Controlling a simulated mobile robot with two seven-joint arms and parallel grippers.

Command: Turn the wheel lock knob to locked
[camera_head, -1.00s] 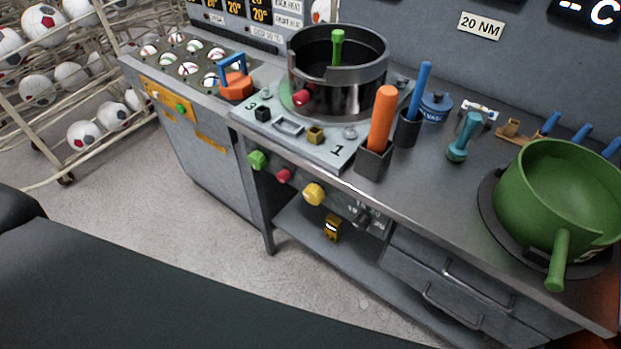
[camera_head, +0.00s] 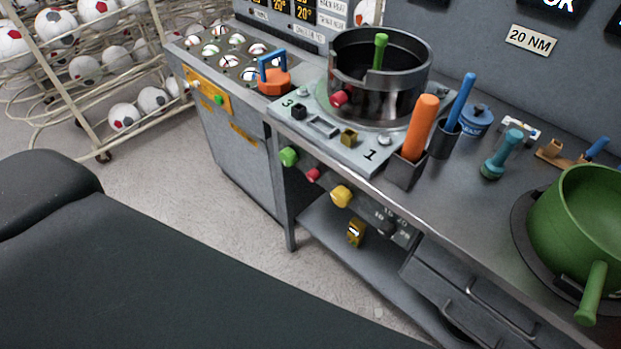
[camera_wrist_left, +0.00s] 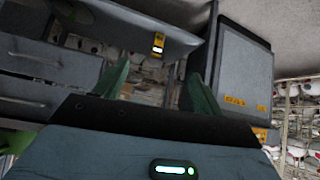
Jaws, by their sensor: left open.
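My right gripper is in neither view.
The bench bears a dark cylinder (camera_head: 370,95), an orange-handled tool (camera_head: 421,125) in a holder and a green pot (camera_head: 575,225). The yellow device (camera_head: 355,232) is on the lower shelf. A ball rack (camera_head: 88,125) stands left, with open floor in front.

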